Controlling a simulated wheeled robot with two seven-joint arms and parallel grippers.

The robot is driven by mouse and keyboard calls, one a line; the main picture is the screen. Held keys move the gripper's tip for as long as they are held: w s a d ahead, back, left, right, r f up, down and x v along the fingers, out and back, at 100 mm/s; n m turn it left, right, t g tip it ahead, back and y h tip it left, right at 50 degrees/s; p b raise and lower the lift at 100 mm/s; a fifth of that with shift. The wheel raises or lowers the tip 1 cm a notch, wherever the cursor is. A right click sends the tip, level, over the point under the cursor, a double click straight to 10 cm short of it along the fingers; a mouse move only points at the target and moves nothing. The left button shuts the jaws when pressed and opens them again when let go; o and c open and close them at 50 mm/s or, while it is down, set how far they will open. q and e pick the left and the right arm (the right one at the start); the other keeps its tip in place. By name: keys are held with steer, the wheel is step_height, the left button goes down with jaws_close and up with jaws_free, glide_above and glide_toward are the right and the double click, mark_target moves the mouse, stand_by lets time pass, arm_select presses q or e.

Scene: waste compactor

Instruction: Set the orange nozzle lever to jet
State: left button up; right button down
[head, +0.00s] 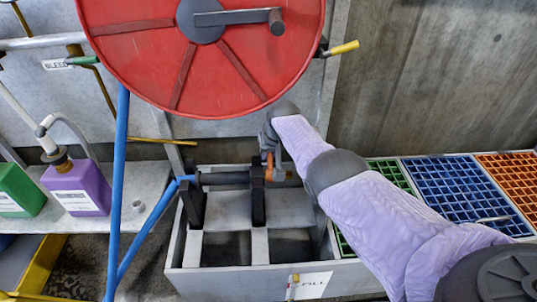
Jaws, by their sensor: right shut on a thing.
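The orange nozzle lever (269,168) stands on a dark horizontal nozzle (225,178) in the middle of the head view. The nozzle rests across black upright holders on a grey bench. My right gripper (270,152) reaches over from the right, pointing down, and is shut on the orange lever. Its fingers and wrist hide part of the lever and the right end of the nozzle. I cannot read any setting marks beside the lever. My left gripper is out of view.
A large red hose reel (215,75) with a crank hangs just above. A blue hose (119,180) runs down at left. Purple (80,188) and green (18,190) bottles stand on a left shelf. Blue (455,187) and orange (510,172) grates lie at right, partly behind my arm.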

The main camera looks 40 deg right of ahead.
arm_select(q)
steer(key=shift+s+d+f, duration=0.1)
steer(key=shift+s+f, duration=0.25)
arm_select(e)
steer(key=shift+w+f+g, duration=0.15)
steer(key=shift+g, duration=0.25)
steer(key=c, duration=0.7)
jaws_free()
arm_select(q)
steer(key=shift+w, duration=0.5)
arm_select(e)
steer(key=shift+o, duration=0.6)
arm_select(q)
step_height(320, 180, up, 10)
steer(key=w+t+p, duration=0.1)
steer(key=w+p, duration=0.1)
steer(key=p, duration=0.8)
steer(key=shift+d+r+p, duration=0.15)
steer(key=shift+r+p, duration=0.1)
steer(key=shift+p, duration=0.1)
arm_select(e)
steer(key=v, duration=1)
steer(key=shift+d, duration=0.2)
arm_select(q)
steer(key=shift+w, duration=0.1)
